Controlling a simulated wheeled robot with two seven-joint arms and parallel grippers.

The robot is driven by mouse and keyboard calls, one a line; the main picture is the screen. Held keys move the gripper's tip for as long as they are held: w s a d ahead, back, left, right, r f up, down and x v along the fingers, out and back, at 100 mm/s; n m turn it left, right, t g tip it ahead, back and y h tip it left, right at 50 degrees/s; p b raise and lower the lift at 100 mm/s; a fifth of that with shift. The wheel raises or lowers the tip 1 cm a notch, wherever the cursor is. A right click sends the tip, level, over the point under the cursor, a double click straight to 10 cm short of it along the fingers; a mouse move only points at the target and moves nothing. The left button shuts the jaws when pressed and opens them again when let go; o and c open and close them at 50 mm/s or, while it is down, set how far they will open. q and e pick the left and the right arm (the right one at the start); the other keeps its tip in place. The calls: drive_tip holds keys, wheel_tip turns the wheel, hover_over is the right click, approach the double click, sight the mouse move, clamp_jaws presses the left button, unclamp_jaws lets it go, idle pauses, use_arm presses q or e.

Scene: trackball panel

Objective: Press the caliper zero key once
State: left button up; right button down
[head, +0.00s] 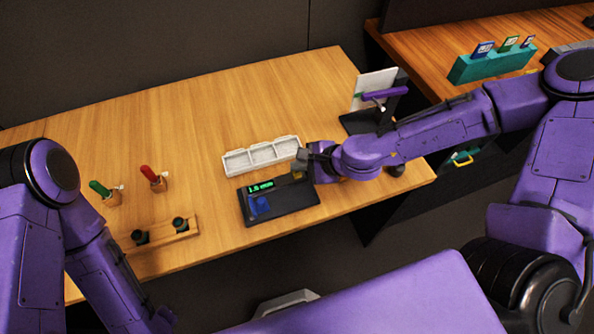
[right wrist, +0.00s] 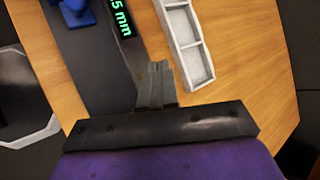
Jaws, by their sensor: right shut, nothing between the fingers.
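The black caliper panel (head: 287,211) lies on the wooden table, with a lit green display (head: 261,187) that seems to read 1.5 mm and a blue part (head: 259,205) at its left. In the right wrist view the display (right wrist: 121,17) and the blue part (right wrist: 78,16) show at the top. My right gripper (head: 299,163) is shut and empty over the panel's far right corner; its closed fingers (right wrist: 154,72) show in the wrist view. Whether they touch the panel I cannot tell. No zero key is clearly visible; the gripper may hide it. My left gripper is out of view.
A white compartment tray (head: 262,157) sits just behind the panel, close to my right gripper. A wooden rack (head: 160,234) and green (head: 99,189) and red (head: 149,174) handled tools stand left. A dark stand (head: 362,122) is behind my right arm. The table's far left is clear.

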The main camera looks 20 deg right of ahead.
sight(300, 175)
drive_tip(key=shift+f+b, duration=0.35)
drive_tip(key=shift+f, duration=0.1)
drive_tip(key=shift+f+b, duration=0.45)
idle(0.5)
drive_tip(key=shift+r, duration=0.1)
drive_tip(key=shift+r+p, duration=0.8)
drive_tip(key=shift+p, duration=0.1)
wheel_tip(300, 175, up, 5)
drive_tip(key=p, duration=0.5)
drive_tip(key=shift+r, duration=0.1)
